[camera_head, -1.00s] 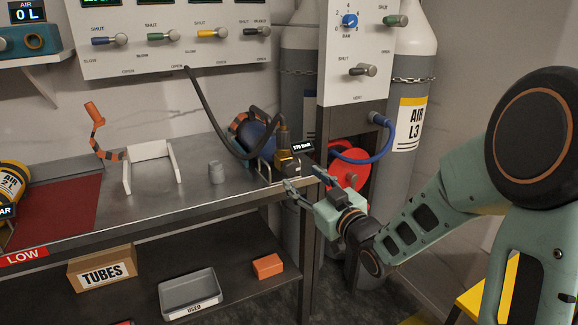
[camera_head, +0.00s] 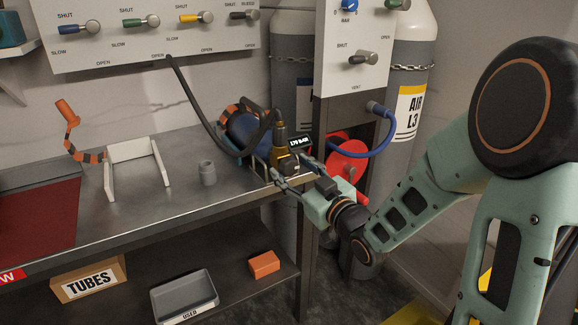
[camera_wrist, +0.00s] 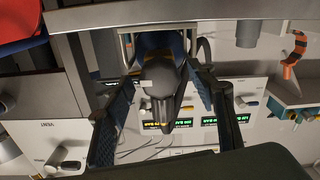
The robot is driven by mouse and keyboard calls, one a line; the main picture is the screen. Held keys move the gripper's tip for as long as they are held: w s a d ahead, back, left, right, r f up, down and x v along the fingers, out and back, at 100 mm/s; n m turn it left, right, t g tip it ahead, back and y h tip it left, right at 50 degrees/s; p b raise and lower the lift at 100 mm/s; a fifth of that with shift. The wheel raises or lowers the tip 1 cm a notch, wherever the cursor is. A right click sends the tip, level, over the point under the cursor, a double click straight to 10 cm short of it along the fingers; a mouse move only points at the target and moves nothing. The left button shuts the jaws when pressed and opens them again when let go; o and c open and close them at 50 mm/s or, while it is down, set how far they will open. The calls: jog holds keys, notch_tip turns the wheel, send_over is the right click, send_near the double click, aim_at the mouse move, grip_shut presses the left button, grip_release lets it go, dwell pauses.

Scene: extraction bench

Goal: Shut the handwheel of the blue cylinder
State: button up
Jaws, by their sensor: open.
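The blue cylinder (camera_head: 240,130) lies on its side in a holder on the bench, its brass valve (camera_head: 284,161) facing my arm. A black hose runs to the valve, and a small display beside it reads 170 BAR. My gripper (camera_head: 288,171) is open and empty, right at the valve end. In the wrist view, a dark rounded knob (camera_wrist: 162,84), seemingly the handwheel, shows between my two spread fingers (camera_wrist: 164,92), with blue of the cylinder behind it. I cannot tell whether a finger touches it. In the head view the handwheel is not clearly distinguishable.
A white cradle (camera_head: 137,169) and a grey cup (camera_head: 207,172) stand on the bench to the left. A valve panel (camera_head: 150,45) is above. A red disc (camera_head: 347,157) and a blue hose (camera_head: 378,143) are close on the right. A grey tray (camera_head: 184,297) sits below.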

dwell(0.3)
jog(key=c, duration=1.2)
jog(key=shift+o, duration=0.2)
